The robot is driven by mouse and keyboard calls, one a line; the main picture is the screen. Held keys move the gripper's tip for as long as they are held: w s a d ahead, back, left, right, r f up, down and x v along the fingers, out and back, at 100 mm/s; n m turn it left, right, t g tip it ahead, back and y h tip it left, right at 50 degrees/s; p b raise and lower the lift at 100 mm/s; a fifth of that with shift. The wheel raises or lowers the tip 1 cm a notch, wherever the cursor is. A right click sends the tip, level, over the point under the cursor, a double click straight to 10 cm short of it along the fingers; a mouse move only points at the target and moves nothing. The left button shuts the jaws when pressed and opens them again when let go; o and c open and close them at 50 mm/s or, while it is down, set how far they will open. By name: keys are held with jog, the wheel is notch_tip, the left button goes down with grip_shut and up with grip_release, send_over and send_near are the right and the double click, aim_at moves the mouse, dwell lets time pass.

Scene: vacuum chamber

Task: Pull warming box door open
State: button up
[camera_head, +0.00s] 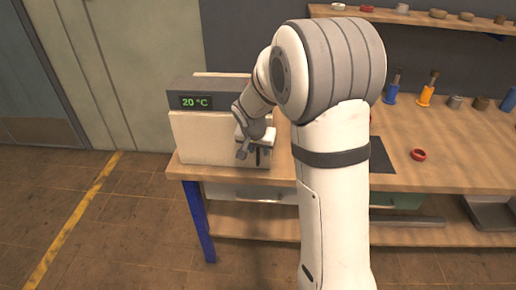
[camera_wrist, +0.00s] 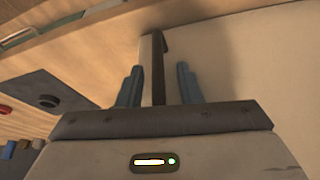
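The warming box (camera_head: 185,88) stands on the left end of the workbench, with a dark top panel reading 20 °C. Its pale front door (camera_head: 200,138) looks shut; it also fills the right of the wrist view (camera_wrist: 260,60). My gripper (camera_head: 250,150) is at the right side of the door front, partly hidden by my wrist. In the wrist view the door handle (camera_wrist: 147,55), a pale upright bar with a dark side, stands between the two blue-grey fingers of my gripper (camera_wrist: 159,68). Gaps show on both sides of the bar, so the fingers are open around it.
The wooden workbench (camera_head: 455,170) extends right, with a dark mat (camera_head: 380,157) and a red ring (camera_head: 418,154) on it. Bottles and small pots stand along its back. A shelf (camera_head: 415,18) hangs above. Free floor (camera_head: 130,220) lies in front and left of the bench.

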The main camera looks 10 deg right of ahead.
grip_shut()
dwell(0.4)
